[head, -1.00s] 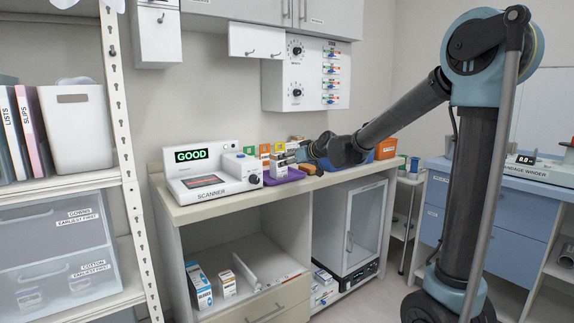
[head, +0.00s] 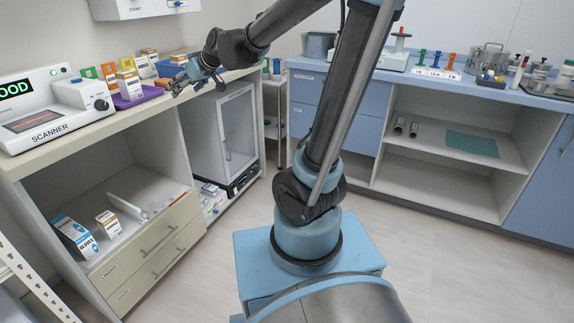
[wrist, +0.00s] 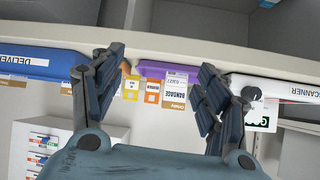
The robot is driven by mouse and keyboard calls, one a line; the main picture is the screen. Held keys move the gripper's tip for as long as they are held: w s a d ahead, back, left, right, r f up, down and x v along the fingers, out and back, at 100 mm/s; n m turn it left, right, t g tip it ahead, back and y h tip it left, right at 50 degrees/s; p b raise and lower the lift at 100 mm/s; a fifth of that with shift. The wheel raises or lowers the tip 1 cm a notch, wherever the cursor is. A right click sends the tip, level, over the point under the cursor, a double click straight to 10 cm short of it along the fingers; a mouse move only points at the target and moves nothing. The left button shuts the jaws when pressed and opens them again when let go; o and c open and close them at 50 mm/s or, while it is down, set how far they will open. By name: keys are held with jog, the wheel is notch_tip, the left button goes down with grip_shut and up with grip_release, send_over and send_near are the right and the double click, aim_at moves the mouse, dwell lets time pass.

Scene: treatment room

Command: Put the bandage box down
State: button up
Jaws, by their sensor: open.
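The bandage box (wrist: 174,92), white and tan with a BANDAGE label, shows in the wrist view, which looks upside down. It is at the purple tray (wrist: 150,71). In the head view a small white and orange box (head: 129,85), likely the same one, stands upright at the left part of the purple tray (head: 155,93) on the counter. My gripper (head: 190,82) is right of the tray, apart from the box. In the wrist view my gripper's fingers (wrist: 162,62) are spread with nothing held, and the box shows beyond the gap.
The scanner (head: 50,115) stands left of the tray. Coloured cards (head: 108,70) and more small boxes (head: 148,56) are behind it. A blue DELIVERY tray (wrist: 35,60) lies on the other side. The floor (head: 440,250) right of my base is clear.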

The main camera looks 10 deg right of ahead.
jog(key=s+d+f+m+g+h, duration=0.1)
jog(key=s+d+f+m+h, duration=0.1)
jog(key=s+d+f, duration=0.4)
jog(key=s+d+f+m+g+h, duration=0.2)
jog(key=s+d+f, duration=0.4)
jog(key=s+d, duration=0.7)
jog(key=s+d+f+m+g+h, duration=0.2)
jog(key=s+d+f, duration=0.4)
jog(key=s+d, duration=0.4)
jog(key=shift+d+f+m+h, duration=0.3)
jog(key=shift+f+m+h, duration=0.1)
jog(key=shift+m+h, duration=0.5)
